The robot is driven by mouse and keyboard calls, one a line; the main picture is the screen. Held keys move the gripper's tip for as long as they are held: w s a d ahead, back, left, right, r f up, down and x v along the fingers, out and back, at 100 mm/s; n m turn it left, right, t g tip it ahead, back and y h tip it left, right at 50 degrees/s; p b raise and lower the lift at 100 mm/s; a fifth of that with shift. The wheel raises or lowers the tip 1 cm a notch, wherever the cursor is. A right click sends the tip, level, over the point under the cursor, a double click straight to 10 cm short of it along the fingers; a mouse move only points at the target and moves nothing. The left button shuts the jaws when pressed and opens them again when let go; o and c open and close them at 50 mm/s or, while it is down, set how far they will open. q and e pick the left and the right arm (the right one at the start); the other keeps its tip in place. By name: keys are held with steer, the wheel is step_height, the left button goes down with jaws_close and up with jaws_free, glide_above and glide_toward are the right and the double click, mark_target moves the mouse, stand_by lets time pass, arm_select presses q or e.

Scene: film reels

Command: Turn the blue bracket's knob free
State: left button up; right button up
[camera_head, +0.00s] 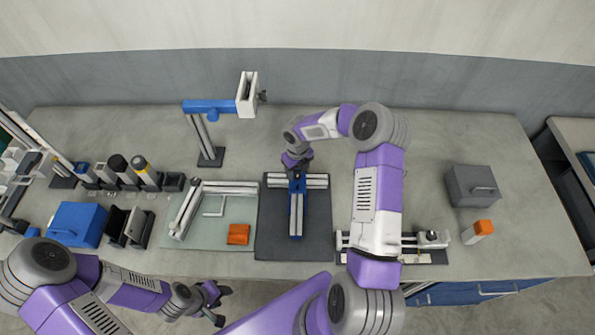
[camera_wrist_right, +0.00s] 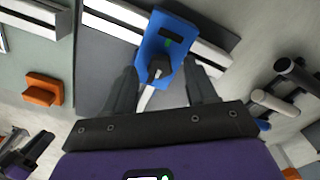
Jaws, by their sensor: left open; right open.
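The blue bracket (camera_head: 298,184) sits where two aluminium bars (camera_head: 297,210) meet in a T on the dark mat. In the right wrist view the bracket (camera_wrist_right: 172,36) carries a dark knob (camera_wrist_right: 158,68) near its lower end. My right gripper (camera_head: 297,160) is over the bracket, partly hiding it in the head view. In the right wrist view its open fingers (camera_wrist_right: 161,90) stand on either side of the knob, with gaps visible; contact cannot be told. My left gripper (camera_head: 220,303) is open and empty at the table's front edge.
An orange block (camera_head: 238,234) lies on the pale green mat (camera_head: 220,215) to the left. A blue-armed stand (camera_head: 210,107) rises behind. A grey box (camera_head: 472,186) and an orange-topped piece (camera_head: 480,231) stand right. Several cylinders and a blue box (camera_head: 78,224) are left.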

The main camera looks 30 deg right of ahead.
mark_target(297, 175)
step_height(297, 175, up, 7)
steer(key=shift+f, duration=0.1)
stand_by(0.7)
